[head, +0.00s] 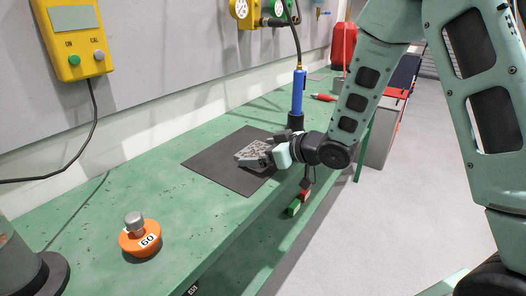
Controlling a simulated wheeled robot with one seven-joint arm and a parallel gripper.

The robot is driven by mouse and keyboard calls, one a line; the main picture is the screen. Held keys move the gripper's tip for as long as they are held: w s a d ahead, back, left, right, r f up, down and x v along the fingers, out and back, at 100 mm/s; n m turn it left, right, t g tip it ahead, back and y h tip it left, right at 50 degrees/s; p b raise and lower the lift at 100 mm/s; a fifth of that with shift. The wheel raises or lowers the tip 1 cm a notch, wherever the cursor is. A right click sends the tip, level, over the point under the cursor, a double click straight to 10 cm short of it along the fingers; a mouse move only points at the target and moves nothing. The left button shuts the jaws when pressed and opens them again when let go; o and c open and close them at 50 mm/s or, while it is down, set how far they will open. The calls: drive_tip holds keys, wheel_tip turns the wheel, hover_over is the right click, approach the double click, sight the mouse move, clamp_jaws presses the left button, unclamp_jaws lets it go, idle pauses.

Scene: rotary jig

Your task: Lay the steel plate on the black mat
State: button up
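The steel plate (250,150) is a small, grey, mottled piece over the far right part of the black mat (214,162). I cannot tell whether it rests on the mat or is held just above it. My gripper (262,152) reaches in from the right, low over the mat, with its fingers at the plate. One finger is at the plate's near side, and part of the plate is hidden by the gripper. I cannot tell whether the fingers are closed on it.
The mat lies on a green bench (190,212). A blue tool (298,92) stands upright behind my gripper, with a hose above it. An orange weight marked 60 (140,240) sits at the front left. A yellow control box (75,40) hangs on the wall. The bench between weight and mat is clear.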

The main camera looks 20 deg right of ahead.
drive_tip(key=shift+r, duration=0.15)
drive_tip(key=shift+s+d+r, duration=0.1)
drive_tip(key=shift+r, duration=0.05)
drive_tip(key=v, duration=0.9)
drive_tip(key=shift+p, duration=0.35)
drive_tip(key=shift+f+b, duration=0.25)
drive_tip(key=shift+b, duration=0.8)
drive_tip(key=shift+s+b, duration=0.1)
drive_tip(key=shift+b, duration=0.55)
drive_tip(key=shift+r+b+v, duration=0.25)
drive_tip(key=shift+b+v, duration=1.05)
drive_tip(key=shift+b, duration=1.35)
